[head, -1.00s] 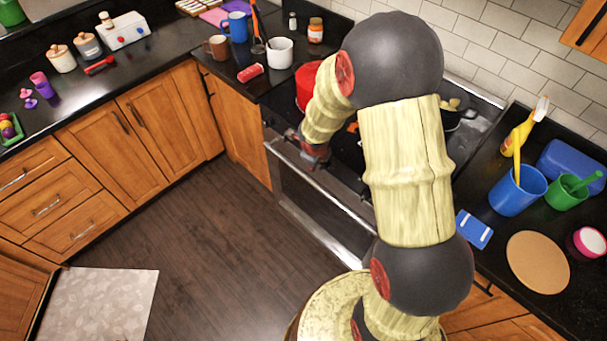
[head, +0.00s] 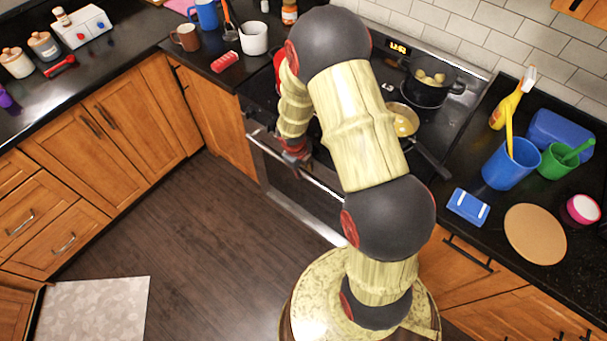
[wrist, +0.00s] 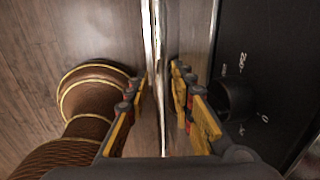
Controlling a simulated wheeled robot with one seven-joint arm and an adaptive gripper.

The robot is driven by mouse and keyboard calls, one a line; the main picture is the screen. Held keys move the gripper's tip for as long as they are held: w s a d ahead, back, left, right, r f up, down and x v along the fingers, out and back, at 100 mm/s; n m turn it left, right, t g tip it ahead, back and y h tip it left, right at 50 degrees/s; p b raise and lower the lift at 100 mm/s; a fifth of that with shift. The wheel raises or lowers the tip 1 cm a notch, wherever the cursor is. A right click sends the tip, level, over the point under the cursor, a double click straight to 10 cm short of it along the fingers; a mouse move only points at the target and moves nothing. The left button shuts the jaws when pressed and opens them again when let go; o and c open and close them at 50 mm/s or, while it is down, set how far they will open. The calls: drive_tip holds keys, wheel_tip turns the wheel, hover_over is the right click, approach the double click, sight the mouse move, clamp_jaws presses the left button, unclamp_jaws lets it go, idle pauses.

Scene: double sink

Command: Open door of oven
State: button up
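The oven stands under the black cooktop in the head view, with a dark-fronted door (head: 290,188) that looks shut. A bright metal handle bar (wrist: 152,45) runs up the middle of the wrist view, in front of the metal oven front. My gripper (head: 296,158) is at the upper front of the oven. In the wrist view my gripper (wrist: 158,78) has its fingers apart, one on each side of the bar, with a visible gap. Whether a finger touches the bar is unclear. My arm hides part of the oven and cooktop in the head view.
A black control panel with a knob (wrist: 235,100) lies close to the right finger. A pot (head: 430,85) and a pan (head: 403,122) sit on the cooktop; the pan's handle juts toward the front edge. Open wooden floor (head: 200,230) lies in front of the oven.

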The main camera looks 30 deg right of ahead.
drive_tip(key=shift+w+d+f+b, duration=0.1)
drive_tip(key=shift+d+f+b, duration=0.1)
drive_tip(key=shift+f, duration=0.45)
drive_tip(key=shift+d+f+b, duration=0.1)
drive_tip(key=shift+f+b, duration=0.1)
drive_tip(key=shift+f, duration=0.45)
drive_tip(key=shift+c, duration=1)
drive_tip(key=c, duration=0.4)
clamp_jaws()
